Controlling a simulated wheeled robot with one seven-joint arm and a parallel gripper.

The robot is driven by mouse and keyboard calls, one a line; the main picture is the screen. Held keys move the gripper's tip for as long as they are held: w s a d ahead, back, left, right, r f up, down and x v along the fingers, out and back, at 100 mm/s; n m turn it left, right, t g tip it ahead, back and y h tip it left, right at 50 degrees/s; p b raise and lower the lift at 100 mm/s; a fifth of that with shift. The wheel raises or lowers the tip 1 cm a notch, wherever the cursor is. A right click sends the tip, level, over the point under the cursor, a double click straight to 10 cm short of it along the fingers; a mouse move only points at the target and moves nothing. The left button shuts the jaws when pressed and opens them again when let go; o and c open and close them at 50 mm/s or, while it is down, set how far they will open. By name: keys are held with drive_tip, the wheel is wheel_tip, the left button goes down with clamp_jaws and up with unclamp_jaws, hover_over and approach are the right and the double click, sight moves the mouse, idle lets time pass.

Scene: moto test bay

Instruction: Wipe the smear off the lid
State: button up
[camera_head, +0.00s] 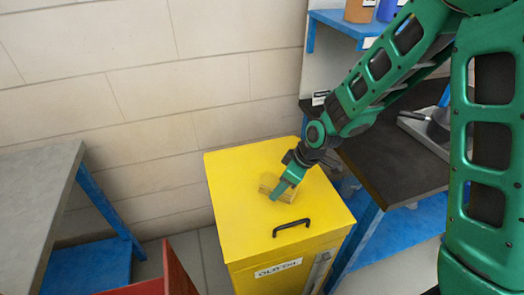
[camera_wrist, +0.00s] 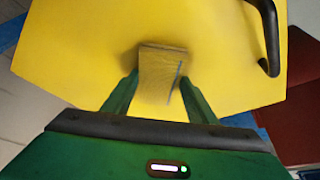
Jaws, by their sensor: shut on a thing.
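The yellow lid (camera_head: 232,180) tops a yellow bin labelled "OLD OIL" and has a black handle (camera_head: 291,227) near its front edge. My gripper (camera_head: 281,187) points down over the middle of the lid. It is shut on a tan, block-shaped wiper (camera_head: 268,181). In the wrist view, the wiper (camera_wrist: 158,65) sits between both fingers of my gripper (camera_wrist: 158,80), against or just above the lid (camera_wrist: 90,50). A thin grey-blue line shows on the wiper. I cannot make out a smear; the wiper and gripper hide part of the lid.
A dark-topped bench (camera_head: 390,150) with a pan (camera_head: 438,125) stands right of the bin. A grey table (camera_head: 35,190) is at the left. A red panel (camera_head: 175,270) stands at the front left. A tiled wall (camera_head: 140,110) is behind.

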drive_tip(key=shift+s+d+r, duration=0.1)
drive_tip(key=shift+s+r, duration=0.05)
drive_tip(key=shift+s, duration=0.05)
drive_tip(key=shift+w+r, duration=0.1)
drive_tip(key=shift+r, duration=3.9)
